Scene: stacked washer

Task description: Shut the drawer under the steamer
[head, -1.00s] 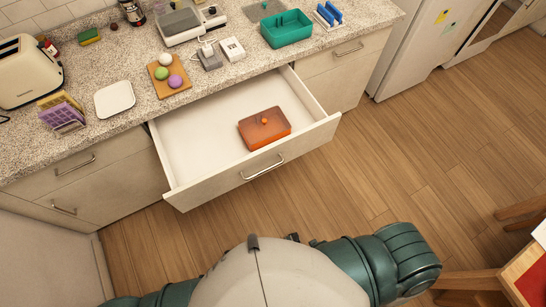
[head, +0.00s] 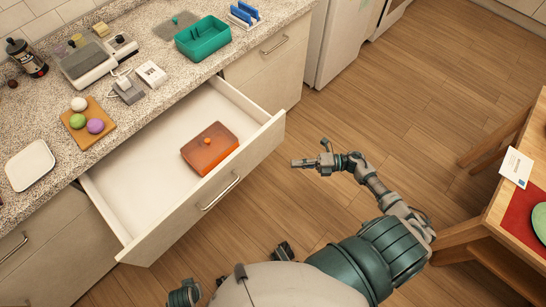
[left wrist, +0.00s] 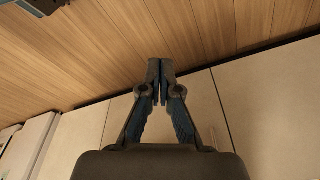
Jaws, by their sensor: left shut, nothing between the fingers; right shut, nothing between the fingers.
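The drawer (head: 150,185) is pulled far out from under the counter. Its front with a bar handle (head: 219,192) faces me, and a brown-orange lidded box (head: 210,150) lies inside. A light appliance (head: 95,60) on the counter behind it may be the steamer; I cannot tell for sure. My right gripper (head: 297,163) is shut and empty, over the floor to the right of the drawer front and apart from it. My left gripper (left wrist: 161,80) is shut and empty in the left wrist view, with pale cabinet panels and wood floor behind it.
The counter holds a teal bin (head: 203,38), a board with balls (head: 87,122) and a white plate (head: 30,165). A wooden table (head: 500,215) stands at the right. The floor (head: 380,90) between it and the cabinets is clear.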

